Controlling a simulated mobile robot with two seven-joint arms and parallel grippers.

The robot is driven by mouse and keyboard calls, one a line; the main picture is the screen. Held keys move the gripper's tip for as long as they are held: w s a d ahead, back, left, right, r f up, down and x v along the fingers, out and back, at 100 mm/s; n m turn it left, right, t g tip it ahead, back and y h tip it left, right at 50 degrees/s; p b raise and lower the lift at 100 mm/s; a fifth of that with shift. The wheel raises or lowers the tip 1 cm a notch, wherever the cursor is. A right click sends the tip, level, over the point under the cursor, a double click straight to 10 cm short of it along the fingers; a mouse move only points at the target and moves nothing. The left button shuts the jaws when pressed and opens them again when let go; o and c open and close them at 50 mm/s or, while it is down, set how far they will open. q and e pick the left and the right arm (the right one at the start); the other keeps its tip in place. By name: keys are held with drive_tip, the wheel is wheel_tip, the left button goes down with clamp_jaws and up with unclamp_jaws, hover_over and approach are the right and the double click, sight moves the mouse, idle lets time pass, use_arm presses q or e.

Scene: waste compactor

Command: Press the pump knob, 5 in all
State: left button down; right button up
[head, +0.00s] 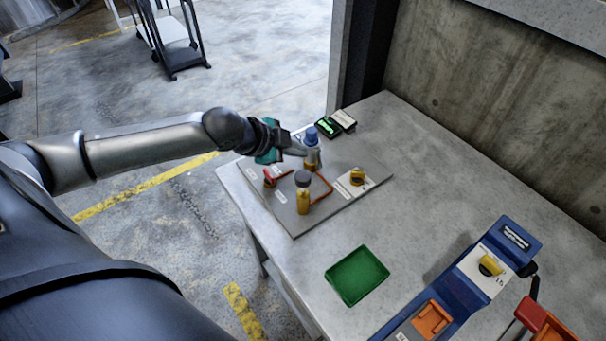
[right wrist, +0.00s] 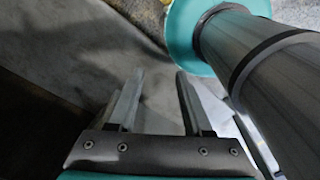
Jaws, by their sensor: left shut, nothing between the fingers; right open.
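A grey panel (head: 330,200) lies on the table and carries the pump parts. A blue-topped knob (head: 311,136) stands on a post at its back. A dark-capped yellow cylinder (head: 303,196) stands in front of it. I cannot tell from the labels which of the two is the pump knob. My left gripper (head: 299,148) is shut and empty, its tips right beside the blue-topped knob; I cannot tell whether they touch it. In the right wrist view my right gripper (right wrist: 156,85) is open and empty, away from the panel.
A red handle (head: 270,179) and a yellow knob (head: 357,176) sit on the panel. A small green-lit display (head: 327,127) is behind it. A green tray (head: 357,275) and a blue device (head: 480,270) stand nearer on the table. A concrete wall (head: 500,100) bounds the right.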

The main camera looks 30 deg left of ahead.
idle(0.8)
use_arm(q)
wheel_tip(320, 180, up, 4)
drive_tip(key=p, duration=0.6)
drive_tip(key=shift+f, duration=0.15)
drive_tip(key=b, duration=0.2)
hover_over(298, 177)
wheel_tip(298, 177, down, 6)
drive_tip(key=shift+s+d+r, duration=0.1)
drive_tip(key=shift+r, duration=0.1)
drive_tip(key=shift+f+b, duration=0.35)
drive_tip(key=shift+b, duration=0.2)
wheel_tip(298, 177, down, 2)
drive_tip(key=shift+b, duration=0.65)
drive_tip(key=shift+f, duration=0.2)
